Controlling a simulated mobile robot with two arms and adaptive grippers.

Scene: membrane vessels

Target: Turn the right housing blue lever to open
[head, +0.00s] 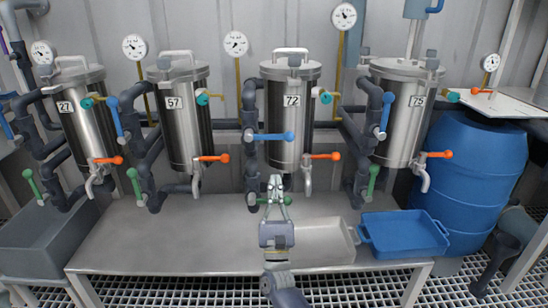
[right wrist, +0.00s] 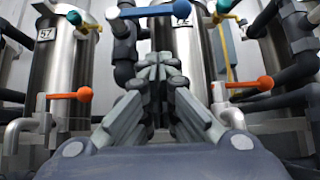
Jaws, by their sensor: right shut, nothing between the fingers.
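Several steel housings stand in a row. The rightmost is numbered 75 (head: 402,140), and its blue lever (head: 386,112) points nearly straight up on the dark pipe at its left. Housing 72 (head: 288,135) is next to it on the left. The blue lever of 72 (head: 270,136) lies level, pointing right across its front. My right gripper (head: 275,184) is shut and empty, below and in front of this level lever, apart from it. In the right wrist view the level blue lever (right wrist: 150,11) shows above the closed fingertips (right wrist: 158,62). My left gripper is not in view.
Orange levers (head: 322,156) and green levers (head: 373,180) sit low on the pipework. A blue barrel (head: 470,165) stands at the right. The bench's left part is clear.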

